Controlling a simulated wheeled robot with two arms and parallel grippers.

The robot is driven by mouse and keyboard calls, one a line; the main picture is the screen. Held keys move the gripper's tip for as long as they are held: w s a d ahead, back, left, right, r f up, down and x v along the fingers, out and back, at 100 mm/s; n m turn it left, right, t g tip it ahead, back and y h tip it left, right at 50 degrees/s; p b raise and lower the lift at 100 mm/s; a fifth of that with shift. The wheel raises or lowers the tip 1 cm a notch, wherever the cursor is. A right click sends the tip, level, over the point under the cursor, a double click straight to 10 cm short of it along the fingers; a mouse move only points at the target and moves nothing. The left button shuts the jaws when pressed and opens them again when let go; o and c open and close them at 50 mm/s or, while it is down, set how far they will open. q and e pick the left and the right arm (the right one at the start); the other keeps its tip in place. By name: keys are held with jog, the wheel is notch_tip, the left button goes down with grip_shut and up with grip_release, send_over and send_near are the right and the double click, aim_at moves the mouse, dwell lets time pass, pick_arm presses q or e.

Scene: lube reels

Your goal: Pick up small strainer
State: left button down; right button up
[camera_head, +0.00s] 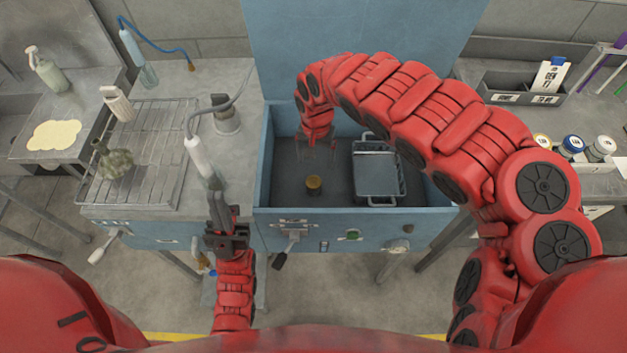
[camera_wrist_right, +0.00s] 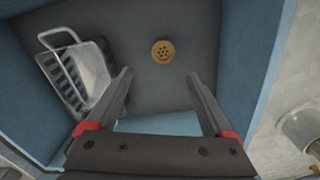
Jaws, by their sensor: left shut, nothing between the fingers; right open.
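A small round yellow-brass piece with holes, which looks like the small strainer (camera_head: 313,185), sits on the dark floor of the blue basin (camera_head: 262,165). In the right wrist view the strainer (camera_wrist_right: 163,51) lies beyond the fingertips, roughly between their lines. My right gripper (camera_head: 316,152) is open and empty, reaching down into the basin behind the strainer, apart from it. Its two fingers (camera_wrist_right: 160,82) show in the wrist view. My left gripper (camera_head: 222,205) is shut in front of the left counter, close to a hanging white spray nozzle; its tips are hard to make out.
A wire-handled basket or tray (camera_head: 376,175) stands in the basin's right part, beside the strainer. The white nozzle (camera_head: 198,152) hangs from a hose near my left gripper. A rack (camera_head: 160,150) with a green bottle (camera_head: 114,162) is at left. Basin walls surround my right gripper.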

aim_at(314, 181)
notch_tip(314, 181, down, 10)
jog(key=shift+s+r+p, duration=0.1)
jog(key=shift+s+p, duration=0.05)
jog(key=shift+p, duration=0.45)
jog(key=shift+a+f, duration=0.15)
jog(key=shift+f, duration=0.05)
jog(key=shift+a+f, duration=0.1)
jog(key=shift+f, duration=0.25)
jog(key=f, duration=0.3)
jog(key=shift+w+a+f+p, duration=0.2)
jog(key=shift+f+p, duration=0.05)
jog(key=shift+p, duration=0.15)
jog(key=shift+d+f, duration=0.15)
jog(key=shift+f, duration=0.2)
jog(key=shift+c, duration=0.2)
grip_shut()
